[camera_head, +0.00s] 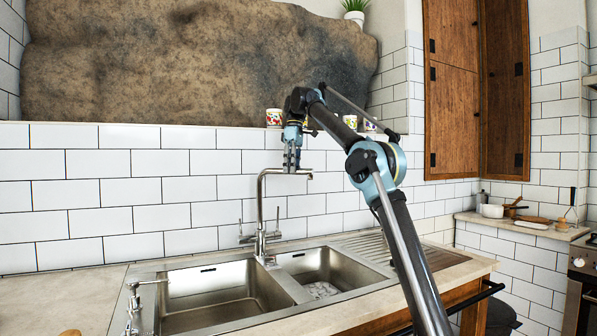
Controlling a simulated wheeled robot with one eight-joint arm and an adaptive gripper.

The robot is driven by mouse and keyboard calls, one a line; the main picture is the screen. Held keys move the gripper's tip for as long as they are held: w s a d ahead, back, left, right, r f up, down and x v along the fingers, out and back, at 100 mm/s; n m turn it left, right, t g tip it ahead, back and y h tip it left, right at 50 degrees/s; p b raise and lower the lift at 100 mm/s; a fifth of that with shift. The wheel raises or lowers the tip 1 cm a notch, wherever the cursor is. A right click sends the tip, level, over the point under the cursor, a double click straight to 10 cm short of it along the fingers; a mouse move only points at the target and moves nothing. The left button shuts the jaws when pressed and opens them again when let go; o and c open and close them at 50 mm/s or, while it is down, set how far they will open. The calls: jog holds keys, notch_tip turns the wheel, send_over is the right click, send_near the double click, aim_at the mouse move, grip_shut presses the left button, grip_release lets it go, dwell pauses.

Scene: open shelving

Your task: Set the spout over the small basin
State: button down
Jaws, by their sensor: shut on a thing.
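The steel spout (275,172) tops a tall tap (262,222) behind the sink. It extends to the right in the picture, with its tip above the back of the small basin (345,262), though the exact depth is hard to judge. The small basin is the right-hand one, with a light patterned patch on its floor. The large basin (215,290) is on the left. My gripper (291,166) reaches down from above and is shut on the spout, near the middle of its horizontal part. The fingertips are small in this view.
Lever handles (245,237) stick out from the tap's base. Another metal fixture (135,300) stands at the sink's left edge. Patterned cups (273,117) stand on the ledge behind my arm. A tiled wall (90,195) rises close behind the tap. A ribbed drainboard (375,245) lies right of the small basin.

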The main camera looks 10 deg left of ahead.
jog(key=shift+w+d, duration=0.1)
jog(key=shift+w, duration=0.3)
jog(key=c, duration=1.4)
grip_release()
jog(key=shift+d, duration=0.15)
